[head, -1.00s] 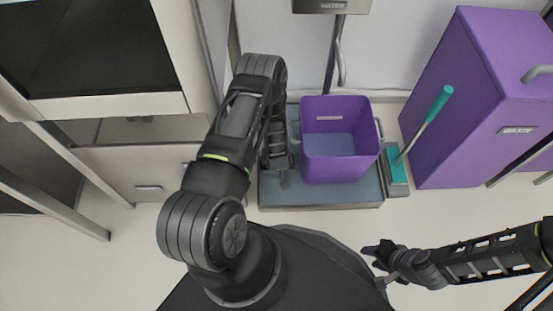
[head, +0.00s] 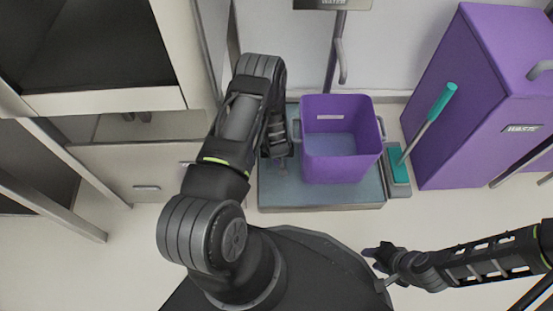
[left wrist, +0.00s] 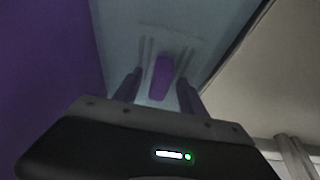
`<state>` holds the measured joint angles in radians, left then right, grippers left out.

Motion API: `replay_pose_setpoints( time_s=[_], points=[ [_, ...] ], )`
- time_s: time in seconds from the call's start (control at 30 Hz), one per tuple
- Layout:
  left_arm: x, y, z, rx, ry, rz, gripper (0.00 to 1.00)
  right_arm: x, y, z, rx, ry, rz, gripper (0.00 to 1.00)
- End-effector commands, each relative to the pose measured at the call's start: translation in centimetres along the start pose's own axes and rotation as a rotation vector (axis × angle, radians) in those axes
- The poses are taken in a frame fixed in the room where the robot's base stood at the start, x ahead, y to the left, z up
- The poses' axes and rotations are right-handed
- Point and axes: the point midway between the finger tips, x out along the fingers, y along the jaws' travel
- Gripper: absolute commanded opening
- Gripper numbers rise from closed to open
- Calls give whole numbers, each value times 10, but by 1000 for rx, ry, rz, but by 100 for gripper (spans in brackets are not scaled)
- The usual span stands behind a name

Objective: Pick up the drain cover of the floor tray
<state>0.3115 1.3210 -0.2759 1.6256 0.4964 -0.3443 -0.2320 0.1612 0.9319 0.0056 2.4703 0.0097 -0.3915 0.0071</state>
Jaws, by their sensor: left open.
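The floor tray (head: 320,197) is a blue-grey slab on the floor at the middle of the head view. Its surface also shows in the left wrist view (left wrist: 205,35). A small purple piece (left wrist: 160,78), apparently the drain cover or its grip, shows between and beyond my left fingers. My left gripper (left wrist: 158,82) is open, pointing down at the tray, with a finger on each side of that piece. I cannot tell whether they touch it. In the head view my left arm hides the drain area. My right gripper (head: 371,253) is away from the tray, its jaws unclear.
A purple bin (head: 340,165) stands on the tray, close beside my left gripper. A teal-handled brush (head: 430,115) stands right of the tray. A large purple waste cabinet (head: 460,110) is at right. Cabinets (head: 140,165) stand at left. A pole rises behind the tray.

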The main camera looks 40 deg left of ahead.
Motion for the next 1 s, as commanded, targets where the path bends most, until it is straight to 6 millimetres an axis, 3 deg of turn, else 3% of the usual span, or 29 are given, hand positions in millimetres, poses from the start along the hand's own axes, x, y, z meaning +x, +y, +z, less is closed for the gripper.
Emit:
replay_pose_setpoints(
  time_s=[0.1,0.7,1.0],
  points=[
    [0,0,0,0,0,0,47,0,0,0,0,0,0,36],
    [0,0,0,0,0,0,0,0,0,0,0,0,0,36],
    [0,0,0,0,0,0,0,0,0,0,0,0,0,36]
  ],
)
